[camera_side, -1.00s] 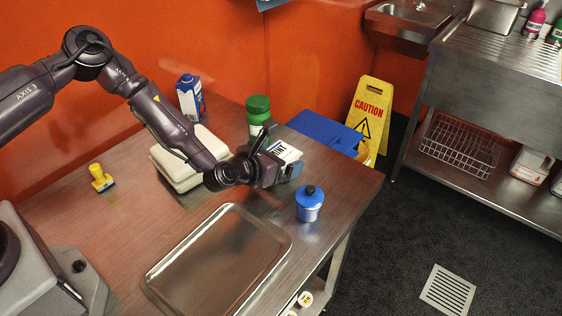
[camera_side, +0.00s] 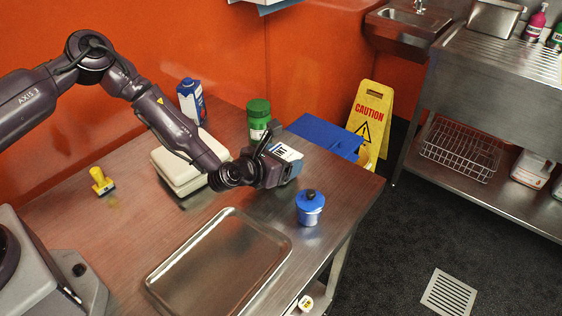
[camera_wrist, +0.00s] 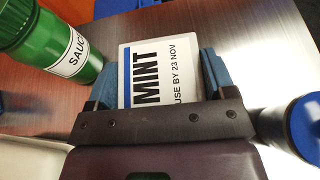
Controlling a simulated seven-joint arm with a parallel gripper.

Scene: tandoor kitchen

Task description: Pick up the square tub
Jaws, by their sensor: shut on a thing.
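The square tub (camera_side: 289,153) has a white lid with a blue stripe and the label "MINT". It stands near the table's right side, partly hidden by my gripper in the side view. My gripper (camera_side: 285,167) is shut on the tub. From these views I cannot tell whether the tub is clear of the table.
A green sauce jar (camera_side: 259,118) stands just behind the tub, and a blue pot (camera_side: 310,208) stands in front. A metal tray (camera_side: 220,262), a cream box (camera_side: 180,172), a carton (camera_side: 191,102) and a yellow stamp-like thing (camera_side: 101,180) are also on the table (camera_side: 130,225).

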